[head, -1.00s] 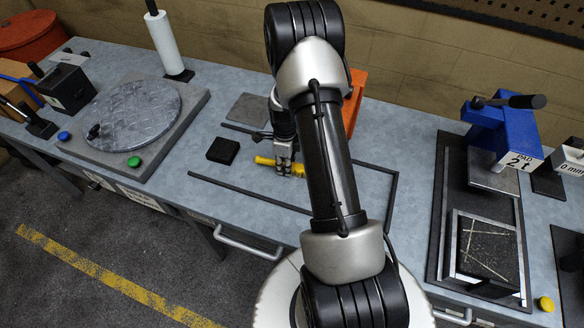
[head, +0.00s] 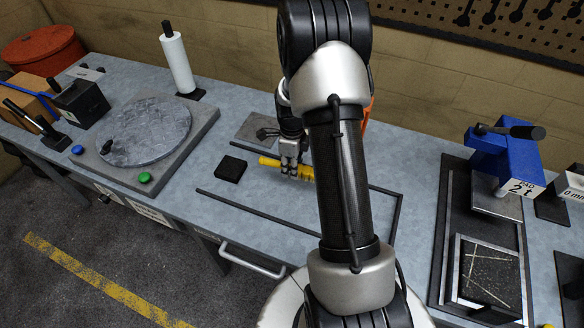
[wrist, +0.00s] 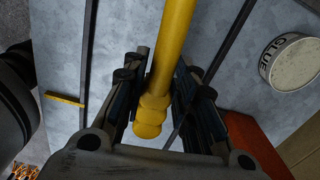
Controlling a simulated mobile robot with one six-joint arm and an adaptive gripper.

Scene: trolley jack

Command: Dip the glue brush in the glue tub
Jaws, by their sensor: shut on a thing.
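My gripper (head: 291,168) is shut on a yellow rod with a thicker, collared end, low over the workbench. The rod (head: 270,161) shows on both sides of the gripper in the head view. In the wrist view the rod (wrist: 168,60) runs between the fingers (wrist: 160,95) and out of the top edge. No bristles show, so I cannot tell if it is the glue brush. The glue tub (wrist: 292,62), round, white and marked GLUE, stands to the right in the wrist view, apart from the gripper. I cannot see the tub in the head view.
A black block (head: 230,168) lies left of my gripper, with a grey plate (head: 254,127) behind. A dark frame strip (head: 245,209) lies in front. A round turntable (head: 150,132) is at left, a blue press (head: 497,160) at right. An orange-red block (wrist: 255,145) is near the tub.

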